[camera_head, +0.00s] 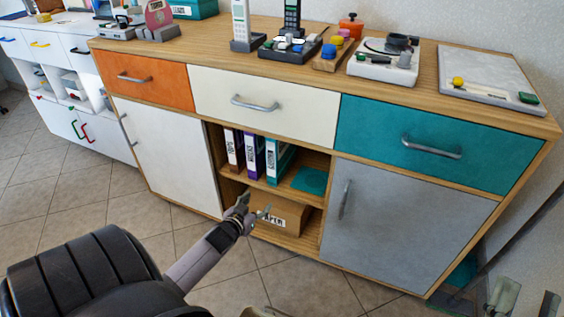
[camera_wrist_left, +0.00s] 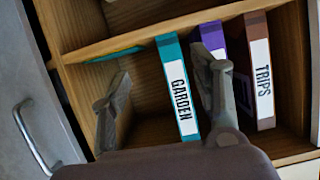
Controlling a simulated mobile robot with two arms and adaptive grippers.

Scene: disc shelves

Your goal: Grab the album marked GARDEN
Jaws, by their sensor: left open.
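The GARDEN album (camera_wrist_left: 180,90) is a teal binder with a white spine label, standing on the middle shelf. It also shows in the head view (camera_head: 278,160), at the right end of a row of albums. My left gripper (camera_wrist_left: 160,68) is open and empty; in the head view (camera_head: 254,204) it is in front of the open shelves. In the left wrist view the GARDEN spine appears between its two fingers; contact cannot be told. The right finger partly covers the purple album (camera_wrist_left: 212,38). My right gripper (camera_head: 525,297) is at the lower right, fingers apart, away from the albums.
The brown TRIPS album (camera_wrist_left: 260,75) stands beyond the purple one. A teal flat item (camera_head: 311,180) lies on the shelf right of GARDEN. A cardboard box (camera_head: 285,213) is below. Closed doors, white (camera_head: 170,150) and grey (camera_head: 400,215), flank the shelves.

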